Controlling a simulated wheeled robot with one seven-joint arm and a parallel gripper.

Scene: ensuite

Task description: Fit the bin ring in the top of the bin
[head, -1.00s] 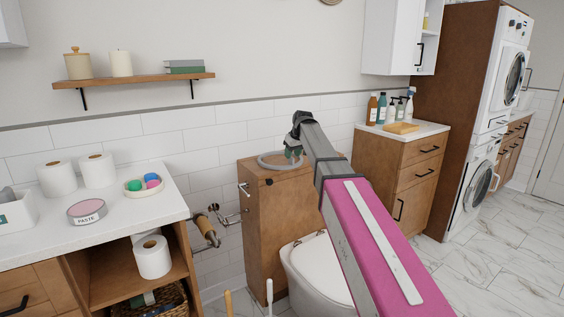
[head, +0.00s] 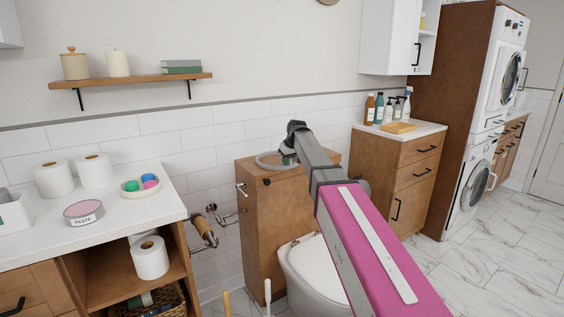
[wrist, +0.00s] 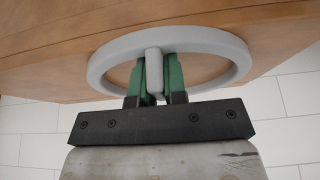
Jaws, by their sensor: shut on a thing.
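The bin ring is a grey hoop (wrist: 105,60) with a bar that shows between my gripper's green fingers in the wrist view. It lies at or just above the wooden top of the cabinet behind the toilet; I cannot tell if it touches. In the head view the ring (head: 268,160) shows at the left of that top, partly behind my arm. My gripper (wrist: 154,78) is shut on the ring's bar. In the head view the fingers are mostly hidden. I cannot make out the bin in either view.
The wooden cabinet (head: 262,215) stands against the tiled wall behind the white toilet (head: 312,270). A counter (head: 120,225) with paper rolls is at the left. A drawer cabinet (head: 400,170) with bottles is at the right. Open tiled floor (head: 490,260) lies at the right.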

